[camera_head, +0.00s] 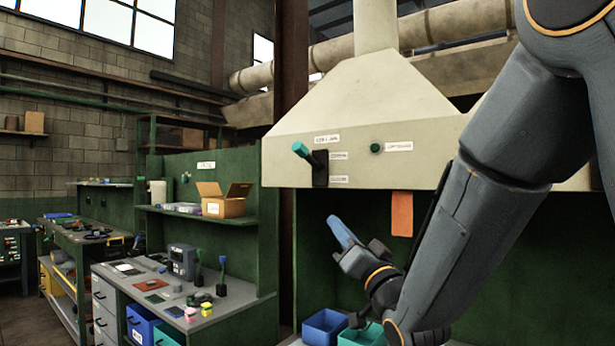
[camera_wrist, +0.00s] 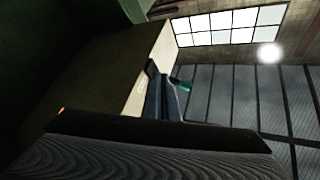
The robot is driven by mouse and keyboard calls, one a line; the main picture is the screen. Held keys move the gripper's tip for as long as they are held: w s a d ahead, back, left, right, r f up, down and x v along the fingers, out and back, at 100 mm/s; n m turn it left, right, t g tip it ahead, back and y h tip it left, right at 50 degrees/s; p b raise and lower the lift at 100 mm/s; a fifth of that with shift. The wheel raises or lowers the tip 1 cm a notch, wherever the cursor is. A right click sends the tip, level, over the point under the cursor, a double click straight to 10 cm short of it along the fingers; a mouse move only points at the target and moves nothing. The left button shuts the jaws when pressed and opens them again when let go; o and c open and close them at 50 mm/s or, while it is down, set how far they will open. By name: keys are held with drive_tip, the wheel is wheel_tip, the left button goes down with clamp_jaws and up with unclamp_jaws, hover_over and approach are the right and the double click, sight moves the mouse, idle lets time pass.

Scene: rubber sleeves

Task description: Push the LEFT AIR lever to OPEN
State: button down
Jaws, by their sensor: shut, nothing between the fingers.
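The lever on the hood front has a teal grip (camera_head: 302,149) and a black mount (camera_head: 320,170). Its grip points up and to the left in the head view. A small sign sits above it, and two small labels sit beside the mount; their text is too small to read surely. My gripper (camera_head: 336,222) is shut and empty, below the lever and a little to its right, apart from it in the picture. In the wrist view, my gripper's blue fingers (camera_wrist: 158,88) point toward the hood, and the teal grip (camera_wrist: 186,86) shows just beyond them, partly hidden.
The pale hood (camera_head: 370,105) overhangs a green booth. An orange card (camera_head: 402,214) hangs below the hood edge. A blue bin (camera_head: 326,326) stands under my gripper. A cluttered workbench (camera_head: 240,300) stands left.

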wheel_tip(320, 180, up, 4)
drive_tip(key=s+a+r+n+t+y, duration=0.1)
drive_tip(key=s+y, duration=0.2)
drive_tip(key=y, duration=0.1)
drive_tip(key=p, duration=0.6)
approach(301, 155)
drive_tip(key=x, duration=0.4)
drive_tip(key=shift+w+a+r, duration=0.1)
drive_tip(key=shift+w+r, duration=0.05)
drive_tip(key=shift+r, duration=0.15)
drive_tip(key=shift+w+a+r, duration=0.3)
drive_tip(key=shift+w+r, duration=0.05)
drive_tip(key=shift+w, duration=0.1)
